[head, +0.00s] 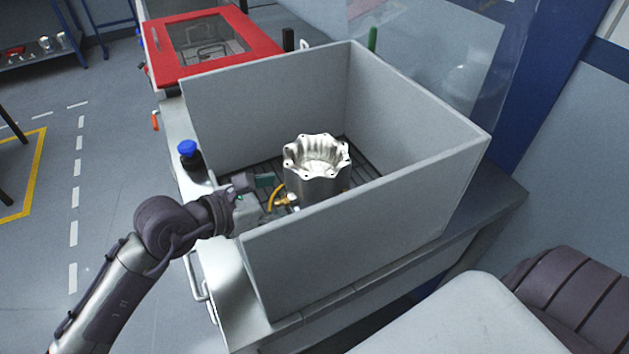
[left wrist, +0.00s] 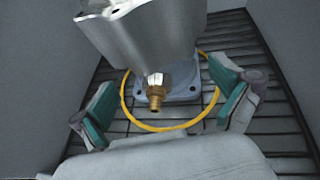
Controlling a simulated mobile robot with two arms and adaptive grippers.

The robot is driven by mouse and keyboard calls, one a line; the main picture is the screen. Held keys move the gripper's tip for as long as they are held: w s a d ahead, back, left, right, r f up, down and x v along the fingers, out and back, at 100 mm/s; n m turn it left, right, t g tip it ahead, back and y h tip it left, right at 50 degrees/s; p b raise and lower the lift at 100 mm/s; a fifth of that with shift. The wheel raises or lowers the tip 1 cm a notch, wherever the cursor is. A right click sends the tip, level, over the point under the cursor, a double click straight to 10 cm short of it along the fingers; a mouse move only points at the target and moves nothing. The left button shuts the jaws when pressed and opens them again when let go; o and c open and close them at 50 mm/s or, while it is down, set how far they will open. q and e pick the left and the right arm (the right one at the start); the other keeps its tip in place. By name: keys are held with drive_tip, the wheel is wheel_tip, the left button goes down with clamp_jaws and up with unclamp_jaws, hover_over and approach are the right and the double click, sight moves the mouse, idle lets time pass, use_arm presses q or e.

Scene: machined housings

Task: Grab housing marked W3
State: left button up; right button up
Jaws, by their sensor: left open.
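A silver metal housing (head: 318,165) with a scalloped, bolt-holed rim stands upright inside the grey box. In the left wrist view the housing (left wrist: 145,40) is close, with a brass fitting (left wrist: 155,92) at its lower side. No W3 mark can be read in either view. My left gripper (head: 268,181) reaches into the box from the left, beside the housing. My right gripper does not show.
A yellow ring (left wrist: 125,98) and a grey-blue base plate (left wrist: 185,85) lie on the slatted floor.

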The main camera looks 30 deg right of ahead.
sight(316, 168)
use_arm(q)
drive_tip(key=p+x, duration=0.1)
drive_tip(key=x, duration=0.4)
drive_tip(key=shift+d, duration=0.2)
drive_tip(key=shift+c, duration=0.2)
drive_tip(key=c, duration=1.3)
drive_tip(key=shift+r, duration=0.2)
drive_tip(key=shift+c, duration=0.6)
